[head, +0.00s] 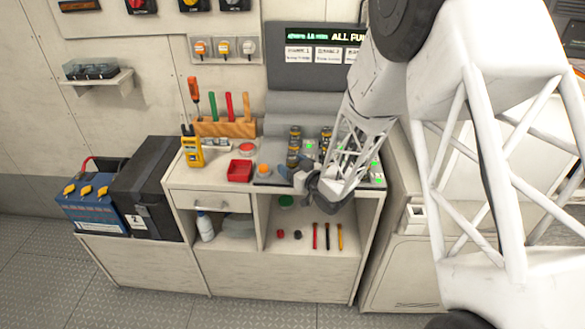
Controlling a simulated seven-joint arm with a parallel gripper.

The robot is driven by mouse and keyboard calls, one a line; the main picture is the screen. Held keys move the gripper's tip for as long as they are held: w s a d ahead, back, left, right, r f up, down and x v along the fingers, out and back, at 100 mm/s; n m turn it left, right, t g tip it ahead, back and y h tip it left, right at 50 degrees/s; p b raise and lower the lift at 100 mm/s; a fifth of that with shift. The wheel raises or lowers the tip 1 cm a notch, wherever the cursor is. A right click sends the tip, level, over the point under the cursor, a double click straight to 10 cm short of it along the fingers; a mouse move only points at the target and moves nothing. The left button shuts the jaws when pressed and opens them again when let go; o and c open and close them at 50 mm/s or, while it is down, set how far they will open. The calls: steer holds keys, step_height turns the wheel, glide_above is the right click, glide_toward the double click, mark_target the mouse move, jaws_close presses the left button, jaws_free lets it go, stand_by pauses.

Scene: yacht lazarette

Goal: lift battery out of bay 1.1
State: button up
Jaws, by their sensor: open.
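A dark grey charging unit (264,178) lies on the counter, with green lights showing around its bays. Several dark cylindrical batteries with gold bands stand upright in it, one at the back left (295,133), one just in front of it (293,153) and one farther right (326,134). The bay labels are too small to read, so I cannot tell which is bay 1.1. My gripper (303,180) is open at the unit's front edge, in front of the batteries. It looks empty. My arm hides the right part of the unit.
A red tray (240,171), a yellow meter (193,152) and a wooden tool rack (226,127) stand left of the unit. A display panel (312,62) rises behind it. A blue battery (90,208) and a black box (147,190) stand at far left.

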mark_target(292, 158)
stand_by(0.5)
steer(key=c, duration=1.1)
steer(key=shift+r, duration=0.15)
steer(key=shift+c, duration=0.2)
steer(key=shift+r, duration=0.7)
step_height(292, 158, up, 2)
steer(key=s+d, duration=0.1)
steer(key=s, duration=0.4)
steer(key=s+d+r, duration=0.1)
steer(key=s+d, duration=0.1)
steer(key=s, duration=0.3)
steer(key=s+d, duration=0.1)
steer(key=s, duration=0.4)
steer(key=shift+s+d+r, duration=0.1)
steer(key=shift+d+r, duration=0.1)
steer(key=shift+d, duration=0.15)
